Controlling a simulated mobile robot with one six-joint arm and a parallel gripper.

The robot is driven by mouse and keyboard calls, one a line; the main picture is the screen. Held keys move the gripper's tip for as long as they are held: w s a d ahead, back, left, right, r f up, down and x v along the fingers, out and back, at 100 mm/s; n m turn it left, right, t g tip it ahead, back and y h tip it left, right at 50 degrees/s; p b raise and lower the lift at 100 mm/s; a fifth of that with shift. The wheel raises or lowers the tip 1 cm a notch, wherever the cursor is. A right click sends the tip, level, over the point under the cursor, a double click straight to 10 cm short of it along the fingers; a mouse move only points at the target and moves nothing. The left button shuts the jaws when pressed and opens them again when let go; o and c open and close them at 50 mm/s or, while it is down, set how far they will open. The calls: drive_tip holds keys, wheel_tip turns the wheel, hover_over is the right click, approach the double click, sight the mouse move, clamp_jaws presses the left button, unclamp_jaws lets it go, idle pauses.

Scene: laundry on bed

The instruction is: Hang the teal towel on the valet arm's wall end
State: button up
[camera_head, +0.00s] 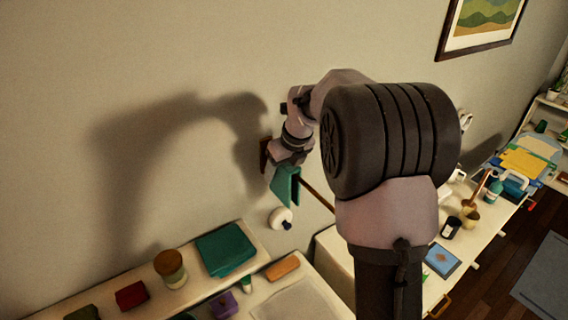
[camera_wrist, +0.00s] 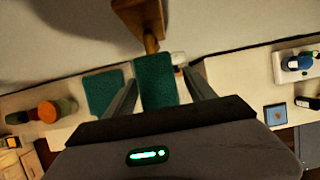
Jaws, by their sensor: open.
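The teal towel (camera_head: 285,186) hangs draped over the wooden valet arm (camera_head: 318,194), close to its wall end. In the wrist view the towel (camera_wrist: 155,84) lies below the wooden wall plate (camera_wrist: 138,14), with a short bare piece of rod between them. My gripper (camera_wrist: 160,76) is open, with one finger on each side of the towel and visible gaps to it. In the head view my gripper (camera_head: 287,158) is just above the towel, and its fingers are mostly hidden.
A flat teal item (camera_head: 225,250) lies on the lower-left shelf beside a lidded jar (camera_head: 170,268) and a red box (camera_head: 131,295). A white round object (camera_head: 280,218) is below the towel. A cluttered counter (camera_head: 482,228) runs along the right. A framed picture (camera_head: 482,22) hangs above.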

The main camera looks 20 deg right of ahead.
drive_tip(key=v, duration=1.7)
drive_tip(key=s+a+f+n+b, duration=0.5)
drive_tip(key=s+f+n+b, duration=0.4)
drive_tip(key=f, duration=0.4)
drive_tip(key=s+a+f+n+b, duration=0.6)
drive_tip(key=s+f+n+b, duration=0.2)
drive_tip(key=f+n+b, duration=0.2)
drive_tip(key=s+a+f+n+t+y+b, duration=0.1)
drive_tip(key=s+a+f+n+b, duration=0.4)
drive_tip(key=f, duration=1.2)
drive_tip(key=s+n+b, duration=0.4)
drive_tip(key=n+b, duration=0.1)
drive_tip(key=b, duration=0.2)
drive_tip(key=shift+s+a+n, duration=0.3)
drive_tip(key=shift+s, duration=0.1)
drive_tip(key=shift+a, duration=0.1)
